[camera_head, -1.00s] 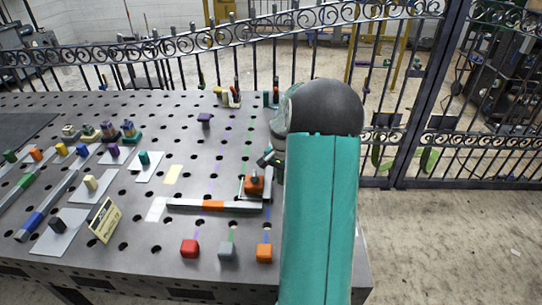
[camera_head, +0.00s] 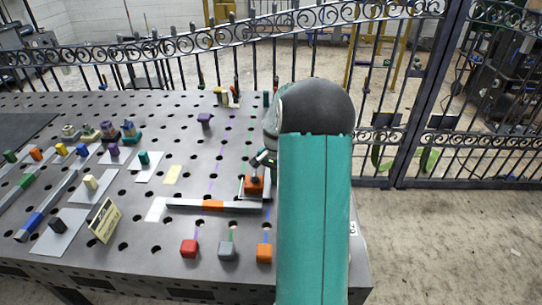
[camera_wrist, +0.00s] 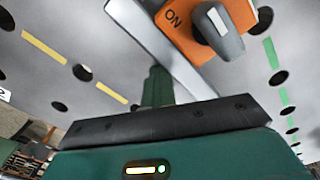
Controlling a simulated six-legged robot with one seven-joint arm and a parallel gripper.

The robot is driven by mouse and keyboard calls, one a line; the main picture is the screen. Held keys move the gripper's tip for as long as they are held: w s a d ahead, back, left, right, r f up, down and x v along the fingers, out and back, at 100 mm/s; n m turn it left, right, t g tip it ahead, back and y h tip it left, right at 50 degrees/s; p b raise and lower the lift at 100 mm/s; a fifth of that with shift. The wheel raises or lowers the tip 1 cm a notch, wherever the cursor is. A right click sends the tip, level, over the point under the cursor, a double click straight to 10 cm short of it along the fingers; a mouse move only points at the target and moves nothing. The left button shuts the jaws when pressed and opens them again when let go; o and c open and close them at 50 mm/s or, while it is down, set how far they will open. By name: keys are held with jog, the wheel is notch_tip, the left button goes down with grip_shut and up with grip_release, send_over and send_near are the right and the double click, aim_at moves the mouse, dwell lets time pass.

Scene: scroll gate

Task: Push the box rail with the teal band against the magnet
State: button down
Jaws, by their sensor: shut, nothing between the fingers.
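The magnet (camera_head: 254,186) is an orange block with a grey knob, standing by the right end of the orange-banded rail; the wrist view shows it marked "ON" (camera_wrist: 178,18). A plain grey rail (camera_head: 267,188) runs along its right side. In the wrist view this rail (camera_wrist: 165,52) lies close beside the magnet; I cannot tell whether they touch. No teal band shows on it; part is hidden by my gripper and arm. My gripper (camera_wrist: 157,88) is shut and empty, its dark green tip at the rail's outer side.
The orange-banded rail (camera_head: 213,205) lies crosswise in front. A yellow sign (camera_head: 104,221) and several small parts stand left. An iron fence (camera_head: 160,65) runs behind the table.

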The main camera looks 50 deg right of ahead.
jog(key=shift+w+a, duration=0.1)
jog(key=shift+a, duration=0.05)
jog(key=shift+s+d, duration=0.85)
jog(key=shift+s, duration=0.05)
jog(key=shift+r, duration=0.15)
notch_tip(320, 180, up, 8)
dwell(0.7)
dwell(0.4)
